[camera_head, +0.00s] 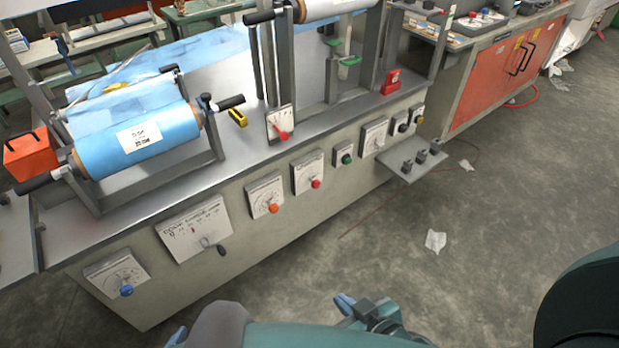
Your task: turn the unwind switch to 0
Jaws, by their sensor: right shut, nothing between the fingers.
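Several dial panels line the front of the long grey machine bench. A blue-knob dial (125,290) is at the far left, then a wide panel with a small crank (195,229), an orange-knob dial (266,196) and a red-knob dial (308,173). Their lettering is too small to tell which is the unwind switch or where it points. My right gripper (345,303), with blue fingertips, is shut and empty at bottom centre, over the floor and apart from the panels. A blue tip of my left gripper (178,337) shows at the bottom edge; the rest is hidden.
A blue film roll (140,140) lies on a stand on the bench, beside an orange box (31,154). Paper scraps (435,241) lie on the otherwise open floor.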

